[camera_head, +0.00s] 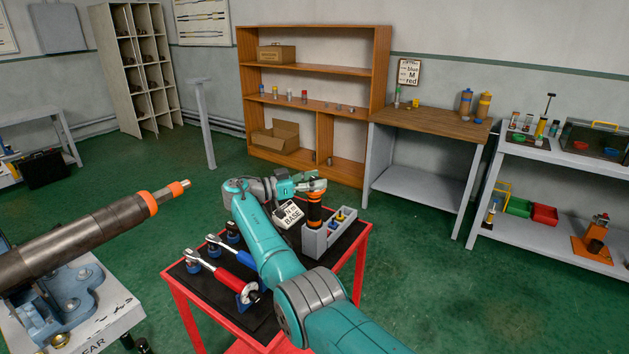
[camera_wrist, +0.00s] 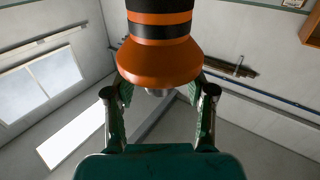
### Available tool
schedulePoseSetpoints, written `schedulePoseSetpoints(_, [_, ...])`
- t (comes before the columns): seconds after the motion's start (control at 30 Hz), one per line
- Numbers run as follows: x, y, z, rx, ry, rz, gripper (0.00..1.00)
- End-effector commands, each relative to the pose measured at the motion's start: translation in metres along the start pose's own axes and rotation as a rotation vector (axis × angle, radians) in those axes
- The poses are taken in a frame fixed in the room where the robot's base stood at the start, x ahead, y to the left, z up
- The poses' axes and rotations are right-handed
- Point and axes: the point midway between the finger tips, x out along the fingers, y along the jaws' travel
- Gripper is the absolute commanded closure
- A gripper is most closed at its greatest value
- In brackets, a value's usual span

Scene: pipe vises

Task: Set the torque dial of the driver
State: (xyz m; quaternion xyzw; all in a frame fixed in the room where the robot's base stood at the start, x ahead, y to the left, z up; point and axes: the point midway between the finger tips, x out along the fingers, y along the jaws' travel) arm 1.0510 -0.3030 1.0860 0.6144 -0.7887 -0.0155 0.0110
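The driver (camera_head: 315,207), black with orange bands and a wide orange end, stands upright in a grey holder (camera_head: 316,241) on the red cart. The wrist view shows the driver (camera_wrist: 158,55) close up, with its flared orange end and a small grey tip. My gripper (camera_head: 309,184) is at the driver's upper end. In the wrist view my gripper (camera_wrist: 158,95) has a finger on each side of the orange end, and the fingertips are partly hidden behind it. I cannot tell whether the pads touch it. Dial markings are not readable.
A thick pipe (camera_head: 90,238) in a blue vise (camera_head: 65,300) stands at left.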

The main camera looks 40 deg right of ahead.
Motion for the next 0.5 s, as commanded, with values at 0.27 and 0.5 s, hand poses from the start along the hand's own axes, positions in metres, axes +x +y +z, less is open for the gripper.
schedulePoseSetpoints(0.27, [-0.015, -0.001, -0.002, 0.001, 0.001, -0.002, 0.45])
schedulePoseSetpoints(0.5, [-0.055, -0.001, -0.001, -0.001, 0.001, -0.002, 0.45])
